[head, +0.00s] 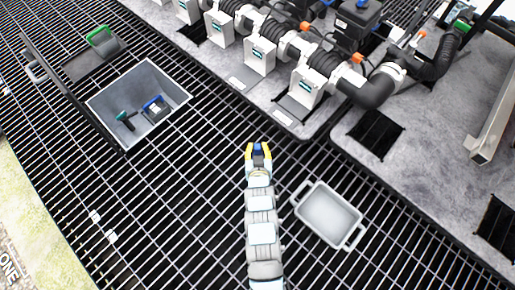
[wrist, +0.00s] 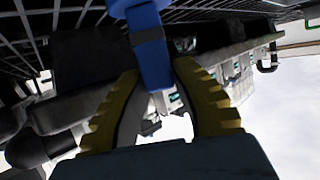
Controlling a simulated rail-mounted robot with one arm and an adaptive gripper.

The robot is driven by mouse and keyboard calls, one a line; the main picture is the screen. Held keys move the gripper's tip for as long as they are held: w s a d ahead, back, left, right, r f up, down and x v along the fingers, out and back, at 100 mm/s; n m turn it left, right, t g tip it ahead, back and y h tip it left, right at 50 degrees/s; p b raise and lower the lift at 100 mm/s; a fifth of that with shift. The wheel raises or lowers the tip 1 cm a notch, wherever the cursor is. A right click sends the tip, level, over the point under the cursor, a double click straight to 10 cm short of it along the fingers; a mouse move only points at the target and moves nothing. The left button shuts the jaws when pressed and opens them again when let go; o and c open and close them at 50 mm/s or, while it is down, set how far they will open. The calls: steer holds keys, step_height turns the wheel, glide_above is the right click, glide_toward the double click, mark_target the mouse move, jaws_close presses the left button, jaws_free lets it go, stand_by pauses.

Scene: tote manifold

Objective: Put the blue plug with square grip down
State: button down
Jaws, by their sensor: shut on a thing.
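My gripper (head: 259,150) has yellow fingers and is at the end of my arm, above the grating in the middle of the head view. It is shut on the blue plug (wrist: 151,50). In the wrist view the plug's blue body stands between the two yellow fingers, with a dark band across it. In the head view only a small blue bit of the plug shows between the fingertips. The shape of its grip cannot be made out.
A grey open tote (head: 328,216) with handles lies right of my arm. A larger grey bin (head: 170,82) at the left holds a teal-handled tool (head: 124,117) and a blue item (head: 155,106). The pipe manifold (head: 318,70) stands on a grey plate (head: 235,75) behind. Grating between is clear.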

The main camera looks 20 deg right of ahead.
steer(key=shift+f, duration=0.35)
steer(key=c, duration=1)
jaws_free()
steer(key=shift+c, duration=0.2)
steer(key=shift+s+a+r+p, duration=0.2)
steer(key=shift+s+r+p, duration=0.1)
steer(key=shift+s+r, duration=0.1)
steer(key=p+v, duration=0.3)
steer(key=v, duration=0.8)
steer(key=shift+f, duration=0.15)
